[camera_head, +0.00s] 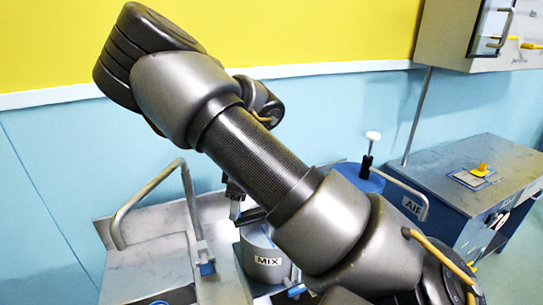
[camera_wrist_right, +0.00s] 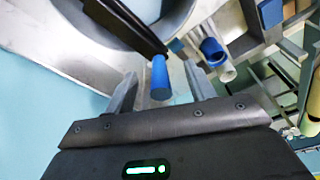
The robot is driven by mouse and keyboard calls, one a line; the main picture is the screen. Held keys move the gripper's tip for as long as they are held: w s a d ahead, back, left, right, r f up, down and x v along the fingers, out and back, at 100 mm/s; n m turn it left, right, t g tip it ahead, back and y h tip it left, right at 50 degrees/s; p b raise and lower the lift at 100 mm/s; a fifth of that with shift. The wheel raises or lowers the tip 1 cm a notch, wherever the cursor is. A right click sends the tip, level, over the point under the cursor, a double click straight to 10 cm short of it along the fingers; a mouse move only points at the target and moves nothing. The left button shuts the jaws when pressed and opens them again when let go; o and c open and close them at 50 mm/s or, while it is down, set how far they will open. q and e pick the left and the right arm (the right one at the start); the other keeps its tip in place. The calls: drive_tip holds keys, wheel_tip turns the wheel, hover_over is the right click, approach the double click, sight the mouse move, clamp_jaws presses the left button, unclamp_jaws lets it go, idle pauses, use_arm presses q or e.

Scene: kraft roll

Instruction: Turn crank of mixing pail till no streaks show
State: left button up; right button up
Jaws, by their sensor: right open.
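The mixing pail (camera_head: 265,262), grey with a MIX label, stands on the bench, its upper part partly hidden by my right arm. In the right wrist view, the crank's dark arm (camera_wrist_right: 128,24) ends in a blue upright grip (camera_wrist_right: 160,78). My right gripper (camera_wrist_right: 160,70) is open, with one finger on each side of the blue grip and visible gaps. In the head view my right gripper (camera_head: 236,205) is small and partly hidden beside the pail. The pail's contents and any streaks cannot be made out. My left gripper is not in view.
A curved metal faucet (camera_head: 150,190) rises left of the pail. A blue tank with a white-knobbed plunger (camera_head: 372,150) stands behind my arm. A blue wall is close behind.

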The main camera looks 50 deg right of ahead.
drive_tip(key=shift+r, duration=0.1)
wheel_tip(320, 180, up, 6)
drive_tip(key=p, duration=0.5)
drive_tip(key=shift+r+p, duration=0.25)
drive_tip(key=shift+p, duration=0.05)
drive_tip(key=shift+r, duration=1.15)
